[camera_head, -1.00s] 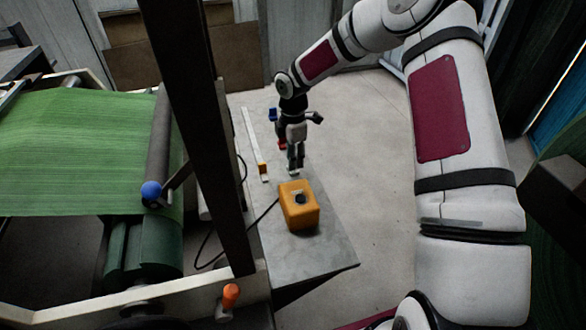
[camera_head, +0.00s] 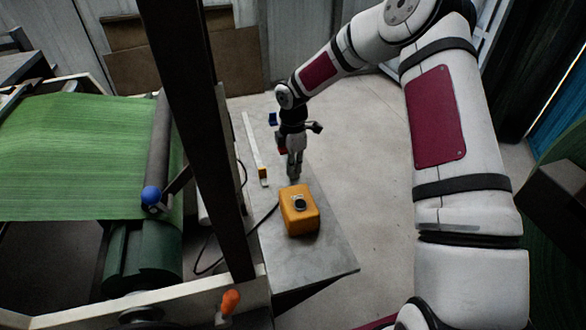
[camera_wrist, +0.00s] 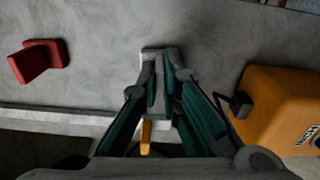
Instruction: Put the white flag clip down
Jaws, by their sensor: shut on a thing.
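My gripper (camera_head: 293,175) points down over the grey bench top, just behind the orange box. In the wrist view my gripper (camera_wrist: 158,82) has its two fingers close together, shut on the white flag clip (camera_wrist: 153,51). Only a small pale part of the clip shows at the fingertips; the fingers hide the rest. The clip is very near the bench surface, but I cannot tell whether it touches. In the head view I cannot make the clip out clearly.
An orange box (camera_head: 300,212) with a black knob stands close by; it also shows at right in the wrist view (camera_wrist: 275,105). A red clip (camera_wrist: 38,61) lies on the bench (camera_head: 325,250). A blue clip (camera_head: 272,119) and a long white strip (camera_head: 252,140) are near the arm.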

